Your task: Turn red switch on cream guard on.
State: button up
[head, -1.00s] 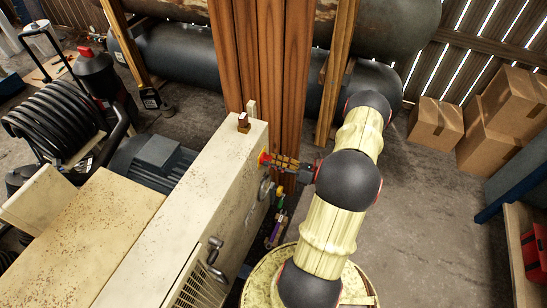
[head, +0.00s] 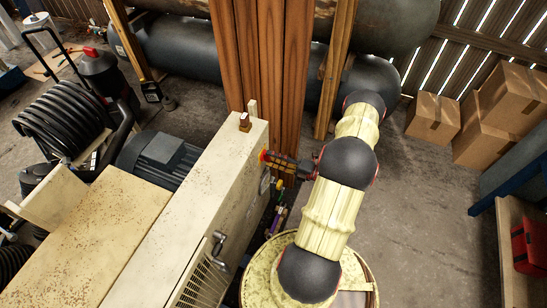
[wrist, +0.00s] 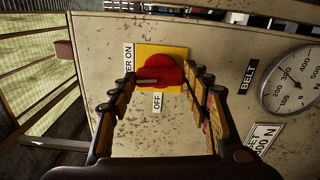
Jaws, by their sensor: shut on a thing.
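The red switch (wrist: 162,73) sits on a yellow plate (wrist: 175,52) on the cream guard (wrist: 90,30). In the wrist view, its pale mark points left, towards a label that ends in "ER ON"; the "OFF" label (wrist: 157,102) is below. My gripper (wrist: 166,77) has one finger on each side of the switch and is closed on it. In the head view, my gripper (head: 274,160) reaches the right side face of the guard (head: 205,180). The switch there is mostly hidden behind the fingertips.
A round gauge (wrist: 292,82) and a "BELT" label (wrist: 248,77) are on the same face, right of the switch. Wooden posts (head: 262,60) stand behind the arm. Cardboard boxes (head: 433,117) are at right. Open floor (head: 420,220) lies right of the arm.

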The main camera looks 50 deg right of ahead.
jog(key=shift+d+m, duration=0.1)
jog(key=shift+m, duration=0.5)
jog(key=o, duration=1.1)
jog(key=shift+o, duration=0.3)
jog(key=v, duration=1.2)
